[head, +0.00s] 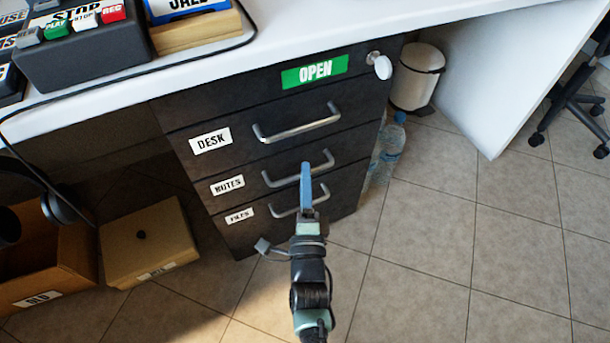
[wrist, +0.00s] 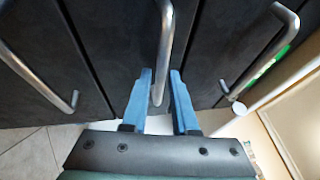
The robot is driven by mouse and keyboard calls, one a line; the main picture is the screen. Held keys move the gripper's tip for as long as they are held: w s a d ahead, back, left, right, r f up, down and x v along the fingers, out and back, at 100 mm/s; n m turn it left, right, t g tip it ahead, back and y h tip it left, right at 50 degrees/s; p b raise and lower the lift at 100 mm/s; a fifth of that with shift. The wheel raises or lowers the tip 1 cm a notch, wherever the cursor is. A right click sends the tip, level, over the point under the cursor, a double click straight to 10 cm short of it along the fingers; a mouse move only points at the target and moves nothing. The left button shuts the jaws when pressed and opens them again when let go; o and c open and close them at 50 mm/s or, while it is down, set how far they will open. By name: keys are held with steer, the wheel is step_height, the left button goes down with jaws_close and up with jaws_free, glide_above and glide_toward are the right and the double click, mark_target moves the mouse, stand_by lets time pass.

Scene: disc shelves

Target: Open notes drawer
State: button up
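The notes drawer (head: 240,200) is the black drawer with the "NOTES" label (head: 228,185), between the desk and files drawers. It looks shut, flush with its neighbours. Its metal bar handle (head: 282,183) shows beside my gripper (head: 306,172), whose blue fingers reach up to it in the head view. In the wrist view, the handle (wrist: 164,45) runs between the two blue fingertips of my gripper (wrist: 161,75). The fingers are apart, one on each side of the bar, with a small gap visible. Part of the handle is hidden behind the fingers in the head view.
The desk drawer handle (head: 297,127) is above and the files drawer handle (head: 285,212) below. A green "OPEN" label (head: 314,71) and a white knob (head: 382,67) are on the top panel. Bottles (head: 388,150) stand right of the cabinet. Boxes (head: 148,240) stand left.

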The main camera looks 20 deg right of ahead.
steer(key=shift+x, duration=0.75)
jaws_close()
stand_by(0.9)
